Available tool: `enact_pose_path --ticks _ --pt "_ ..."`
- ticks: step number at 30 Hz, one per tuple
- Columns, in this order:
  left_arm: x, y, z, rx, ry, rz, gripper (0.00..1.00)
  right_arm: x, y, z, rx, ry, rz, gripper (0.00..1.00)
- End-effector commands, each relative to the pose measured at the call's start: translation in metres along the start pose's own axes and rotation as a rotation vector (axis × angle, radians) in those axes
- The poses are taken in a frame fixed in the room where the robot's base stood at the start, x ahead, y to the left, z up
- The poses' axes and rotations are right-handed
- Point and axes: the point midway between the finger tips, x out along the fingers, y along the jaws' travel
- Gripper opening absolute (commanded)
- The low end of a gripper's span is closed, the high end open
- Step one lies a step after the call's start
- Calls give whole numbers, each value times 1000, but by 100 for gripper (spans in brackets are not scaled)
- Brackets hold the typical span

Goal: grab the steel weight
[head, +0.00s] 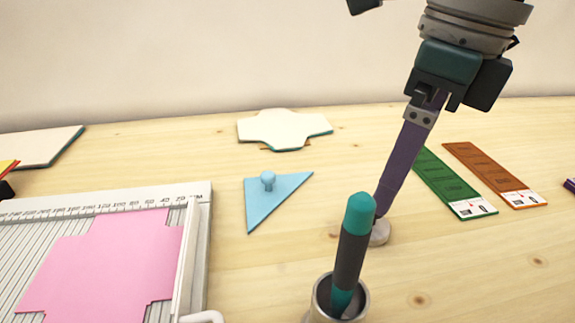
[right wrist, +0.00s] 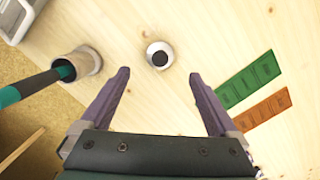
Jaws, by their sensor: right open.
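The steel weight (right wrist: 159,55) is a small round silver disc with a dark centre in the right wrist view. In the head view its edge (head: 380,233) shows on the table, partly hidden by my finger and the teal-and-grey stick. My right gripper (right wrist: 158,74) is open and empty. In the right wrist view the weight lies between and just beyond its two purple fingertips. In the head view the right gripper (head: 384,205) points down, its fingers overlapping one another. My left gripper is not in view.
A metal cup (head: 322,296) holds the upright teal-and-grey stick (head: 352,245) close by the weight. Green (head: 455,183) and orange (head: 495,175) strips lie to the right. A blue triangle with a knob (head: 275,195) and a paper trimmer (head: 203,225) with pink card lie left.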

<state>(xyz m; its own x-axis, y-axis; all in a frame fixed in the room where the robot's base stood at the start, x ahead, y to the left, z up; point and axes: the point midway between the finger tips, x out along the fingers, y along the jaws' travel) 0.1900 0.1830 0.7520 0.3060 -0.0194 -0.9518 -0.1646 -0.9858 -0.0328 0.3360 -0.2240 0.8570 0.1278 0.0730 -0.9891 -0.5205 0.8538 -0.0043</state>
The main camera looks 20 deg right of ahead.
Motion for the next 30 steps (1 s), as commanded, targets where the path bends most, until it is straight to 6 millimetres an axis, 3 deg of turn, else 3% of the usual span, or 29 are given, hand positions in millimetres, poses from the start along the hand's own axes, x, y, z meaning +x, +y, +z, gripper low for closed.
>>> enact_pose_path --ticks 13,23,30 --pt "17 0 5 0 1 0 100 67 0 3 -1 -1 5 95" --pt "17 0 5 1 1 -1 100 74 0 4 -2 -2 4 95" --pt "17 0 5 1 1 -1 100 74 0 4 -2 -2 4 68"
